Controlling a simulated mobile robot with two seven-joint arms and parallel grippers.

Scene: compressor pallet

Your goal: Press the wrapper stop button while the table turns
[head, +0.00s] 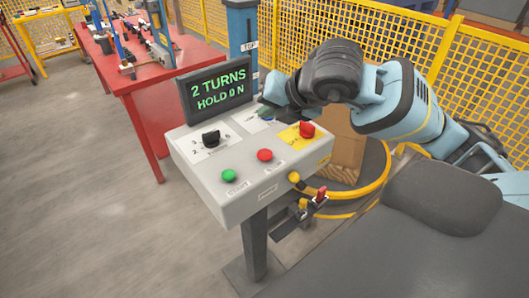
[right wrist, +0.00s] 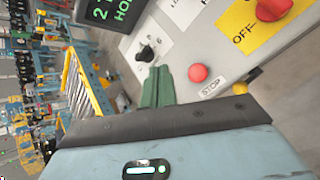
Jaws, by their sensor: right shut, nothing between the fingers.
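The wrapper's control box (head: 215,202) stands on a post, with a screen (head: 218,92) reading "2 TURNS HOLD 0 N". The red stop button (head: 264,155) sits on its top face, right of a green button (head: 228,175). In the right wrist view the stop button (right wrist: 198,73) shows beside a "STOP" label, to the right of the fingers. My right gripper (head: 266,113) is over the back of the panel, shut and empty, apart from the stop button. Its green fingers (right wrist: 157,72) show in the right wrist view. My left gripper is not in view.
A black selector knob (head: 211,138) and a red knob on a yellow "OFF" plate (head: 306,130) rise from the panel. A cardboard load (head: 346,140) stands behind, within a yellow ring (head: 378,185). A red workbench (head: 150,80) is at left; yellow mesh fencing (head: 400,35) is behind.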

